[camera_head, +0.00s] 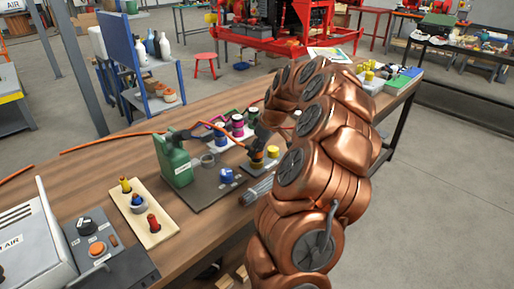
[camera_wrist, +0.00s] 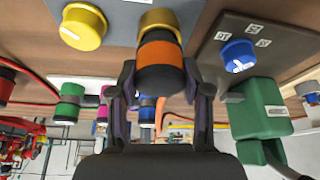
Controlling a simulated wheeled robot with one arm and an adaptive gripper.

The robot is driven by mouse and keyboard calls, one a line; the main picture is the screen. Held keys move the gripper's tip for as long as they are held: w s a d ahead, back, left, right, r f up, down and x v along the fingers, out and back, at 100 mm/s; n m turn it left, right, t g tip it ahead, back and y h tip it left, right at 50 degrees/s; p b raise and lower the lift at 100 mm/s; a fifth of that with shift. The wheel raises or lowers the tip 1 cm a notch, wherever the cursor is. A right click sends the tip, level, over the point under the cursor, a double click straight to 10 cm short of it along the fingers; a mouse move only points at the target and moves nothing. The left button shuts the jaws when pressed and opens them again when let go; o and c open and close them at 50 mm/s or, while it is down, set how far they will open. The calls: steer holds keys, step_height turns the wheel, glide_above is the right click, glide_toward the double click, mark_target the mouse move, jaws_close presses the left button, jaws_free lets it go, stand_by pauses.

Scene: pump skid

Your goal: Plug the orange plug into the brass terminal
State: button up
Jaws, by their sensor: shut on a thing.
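The orange plug, black with a broad orange band (camera_wrist: 160,52), stands between the fingers of my gripper (camera_wrist: 160,85) in the wrist view. My gripper is shut on it. The brass terminal (camera_wrist: 160,19) shows as a brass ring right at the plug's far end, in line with it. I cannot tell how deep the plug sits in it. A yellow cap (camera_wrist: 83,27) stands beside the brass terminal on the same grey plate. In the head view my gripper (camera_head: 261,146) is over this small plate, and the plug (camera_head: 257,157) is partly hidden by it.
Several banded plugs (camera_head: 237,125) stand behind. An orange cable (camera_head: 110,143) crosses the wooden bench. A light board (camera_head: 130,205) with coloured pegs lies at front left.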

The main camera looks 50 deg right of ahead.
steer(key=shift+f+b, duration=0.45)
steer(key=shift+f, duration=0.3)
steer(key=o, duration=1.4)
steer(key=shift+c, duration=0.2)
steer(key=shift+r, duration=0.1)
steer(key=v, duration=1.2)
steer(key=shift+w, duration=0.1)
